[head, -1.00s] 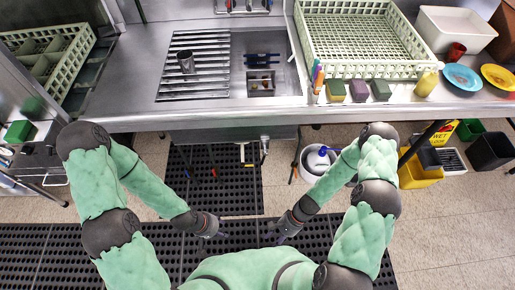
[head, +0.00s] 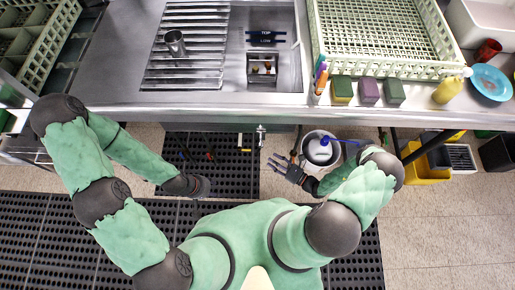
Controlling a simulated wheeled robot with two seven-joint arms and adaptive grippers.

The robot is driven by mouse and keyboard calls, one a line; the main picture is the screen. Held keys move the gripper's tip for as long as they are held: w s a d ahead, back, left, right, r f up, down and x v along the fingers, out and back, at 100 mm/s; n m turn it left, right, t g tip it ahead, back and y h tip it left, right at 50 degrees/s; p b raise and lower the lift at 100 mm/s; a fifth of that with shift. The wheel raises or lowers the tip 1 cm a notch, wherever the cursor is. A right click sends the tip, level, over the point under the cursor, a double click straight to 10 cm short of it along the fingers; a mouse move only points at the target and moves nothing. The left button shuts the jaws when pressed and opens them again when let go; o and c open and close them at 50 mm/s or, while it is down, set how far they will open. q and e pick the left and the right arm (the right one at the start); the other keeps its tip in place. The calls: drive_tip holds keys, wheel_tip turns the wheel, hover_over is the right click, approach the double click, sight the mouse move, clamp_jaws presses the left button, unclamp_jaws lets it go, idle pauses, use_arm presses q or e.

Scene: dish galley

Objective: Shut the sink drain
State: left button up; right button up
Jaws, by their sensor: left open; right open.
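The sink (head: 283,55) is in the counter at the top middle of the head view. A square recess (head: 262,70), which looks like its drain, lies in the basin floor. Below the counter's front edge hangs a small silver fitting (head: 261,136), possibly a drain lever; its setting is too small to tell. My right gripper (head: 280,166) is open and empty, below and to the right of this fitting, with its fingers pointing left. My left gripper (head: 206,187) is lower left of the fitting, over the black mat; its fingers are hardly visible, and it holds nothing visible.
A pale rack (head: 385,72), several sponges and a yellow bottle (head: 452,88) are on the right counter. A white bucket (head: 322,150) stands close to my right gripper. The counter's front edge (head: 200,112) overhangs the floor.

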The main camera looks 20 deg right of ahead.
sight(258, 151)
drive_tip(key=b+x, duration=0.1)
drive_tip(key=x, duration=0.8)
drive_tip(key=shift+a, duration=0.1)
clamp_jaws()
